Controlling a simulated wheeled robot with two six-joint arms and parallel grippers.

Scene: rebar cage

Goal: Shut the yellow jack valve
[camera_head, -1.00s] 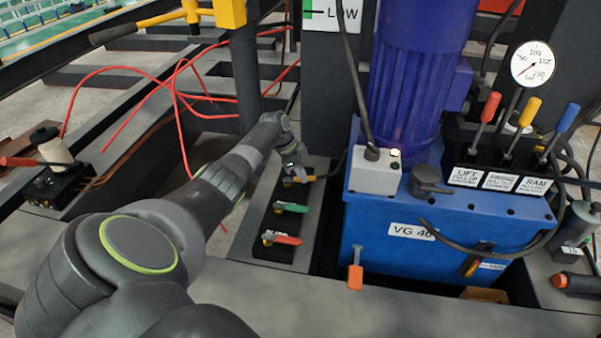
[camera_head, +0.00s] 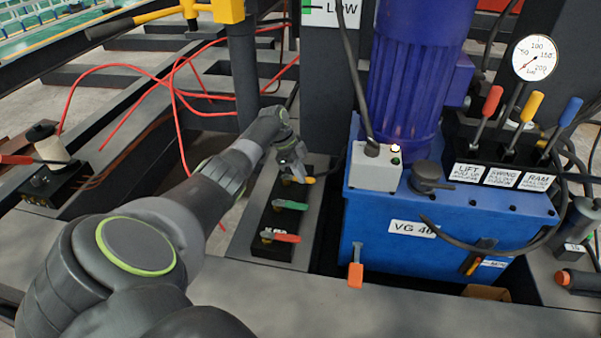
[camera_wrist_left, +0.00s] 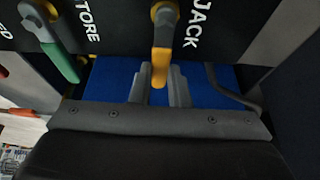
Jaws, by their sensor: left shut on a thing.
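The yellow jack valve handle (camera_wrist_left: 161,48) hangs from the black valve block below the word JACK in the left wrist view. It points down in that picture, between the two grey fingers. My left gripper (camera_wrist_left: 160,88) is shut on the handle near its free end. In the head view, my left gripper (camera_head: 294,172) is at the far end of the valve block (camera_head: 272,248), and only part of the yellow handle (camera_head: 304,180) shows beside the fingers. My right gripper is not in view.
A green handle (camera_head: 290,205) and a red handle (camera_head: 281,238) sit nearer on the same block. The blue power unit (camera_head: 400,260) stands to the right, with red, yellow and blue levers and a gauge (camera_head: 535,58). Red hoses (camera_head: 180,90) run behind my arm.

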